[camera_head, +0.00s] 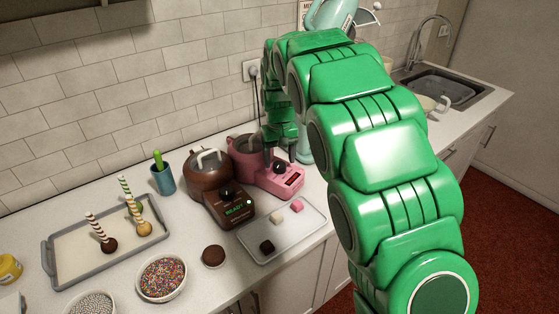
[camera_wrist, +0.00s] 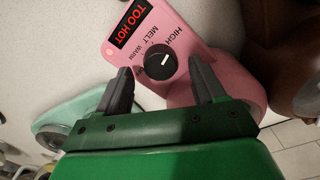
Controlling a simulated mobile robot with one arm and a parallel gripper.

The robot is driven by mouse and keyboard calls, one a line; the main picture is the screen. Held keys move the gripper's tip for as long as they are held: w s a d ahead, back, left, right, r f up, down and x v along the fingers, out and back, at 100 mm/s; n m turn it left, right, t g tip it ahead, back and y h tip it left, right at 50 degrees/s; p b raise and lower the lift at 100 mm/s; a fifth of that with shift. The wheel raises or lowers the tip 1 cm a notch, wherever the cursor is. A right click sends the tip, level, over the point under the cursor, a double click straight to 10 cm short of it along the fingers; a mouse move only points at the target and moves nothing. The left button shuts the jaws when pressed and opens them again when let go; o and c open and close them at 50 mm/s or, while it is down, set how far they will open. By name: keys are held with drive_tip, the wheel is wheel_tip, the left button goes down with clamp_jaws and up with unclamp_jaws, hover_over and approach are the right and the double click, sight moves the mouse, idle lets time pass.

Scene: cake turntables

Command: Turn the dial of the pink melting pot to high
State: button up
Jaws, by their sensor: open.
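The pink melting pot (camera_head: 244,150) stands at the back of the counter, its front panel carrying a black dial (camera_head: 279,166). My gripper (camera_head: 278,150) partly hides the pot in the head view.
A brown melting pot (camera_head: 209,175) with a READY display stands close left of the pink one. A tray (camera_head: 300,238) with small blocks lies in front. A teal appliance (camera_head: 304,148) stands behind my arm. Sprinkle bowls and a cake-pop tray (camera_head: 66,272) are at left.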

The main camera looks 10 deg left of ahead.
sight(282, 166)
wheel_tip(282, 166, up, 6)
drive_tip(key=shift+r, duration=0.15)
drive_tip(key=shift+d, duration=0.1)
drive_tip(key=shift+s+d+r, duration=0.15)
drive_tip(key=shift+s+d, duration=0.1)
drive_tip(key=shift+d, duration=0.05)
drive_tip(key=s+d+r+m, duration=0.2)
drive_tip(key=s+d+r, duration=0.1)
drive_tip(key=s+d, duration=0.55)
drive_tip(key=s+d+r+m, duration=0.2)
drive_tip(key=s+d+r, duration=0.1)
drive_tip(key=s+d, duration=0.6)
drive_tip(key=s+d+f, duration=0.1)
drive_tip(key=s+d, duration=0.1)
drive_tip(key=s, duration=0.6)
drive_tip(key=s+d+f+g, duration=0.1)
drive_tip(key=s+d+f, duration=0.1)
drive_tip(key=s, duration=0.7)
drive_tip(key=s+d+f+m, duration=0.1)
drive_tip(key=s+d, duration=0.2)
drive_tip(key=s, duration=0.6)
drive_tip(key=shift+s+f+g, duration=0.25)
drive_tip(key=shift+f+g, duration=0.1)
drive_tip(key=shift+g, duration=0.05)
